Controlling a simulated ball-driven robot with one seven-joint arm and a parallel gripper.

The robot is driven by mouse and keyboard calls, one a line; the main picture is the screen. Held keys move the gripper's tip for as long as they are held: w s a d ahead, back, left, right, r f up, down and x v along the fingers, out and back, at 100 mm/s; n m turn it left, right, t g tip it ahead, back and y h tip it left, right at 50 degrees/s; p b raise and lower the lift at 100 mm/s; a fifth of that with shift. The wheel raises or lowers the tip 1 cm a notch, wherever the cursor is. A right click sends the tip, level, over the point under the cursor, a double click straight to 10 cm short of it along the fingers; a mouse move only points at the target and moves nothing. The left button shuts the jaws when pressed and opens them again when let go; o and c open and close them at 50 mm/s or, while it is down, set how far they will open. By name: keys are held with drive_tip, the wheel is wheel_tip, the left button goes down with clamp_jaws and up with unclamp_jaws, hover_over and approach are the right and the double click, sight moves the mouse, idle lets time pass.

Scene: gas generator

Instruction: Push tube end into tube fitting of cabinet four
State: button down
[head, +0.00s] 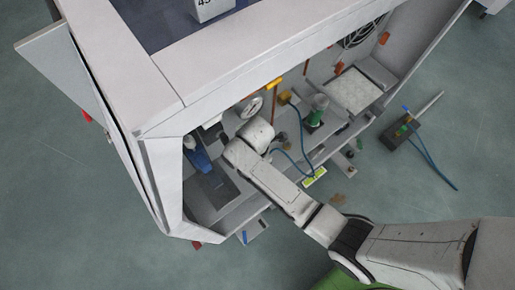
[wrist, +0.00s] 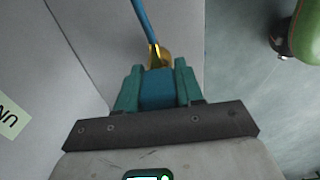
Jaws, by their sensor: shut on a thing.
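In the wrist view my gripper (wrist: 156,72) has its two teal fingers closed on a blue block (wrist: 158,90). A gold-coloured fitting (wrist: 160,56) shows just past the fingertips. A thin blue tube (wrist: 146,22) runs from this fitting to the top edge; how tube, fitting and block join is hard to tell. In the head view my arm reaches into the open white cabinet (head: 300,35), and my fingertips are hidden. A blue tube (head: 298,128) curves inside, right of my arm. I cannot tell which fitting belongs to cabinet four.
A green cylinder (wrist: 305,30) is at upper right in the wrist view. Inside the cabinet are a green-based part (head: 315,112), a white tray (head: 353,91) and a blue item (head: 199,160). The open door (head: 75,65) is left. A dark box (head: 402,130) lies on the floor.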

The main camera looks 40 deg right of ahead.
drive_tip(key=shift+r, duration=0.1)
idle(0.3)
drive_tip(key=shift+r+p, duration=0.35)
drive_tip(key=shift+p, duration=0.1)
drive_tip(key=shift+r+p, duration=2.1)
drive_tip(key=shift+p, duration=0.2)
drive_tip(key=shift+r+p, duration=1.5)
drive_tip(key=shift+p, duration=0.3)
drive_tip(key=shift+d, duration=0.1)
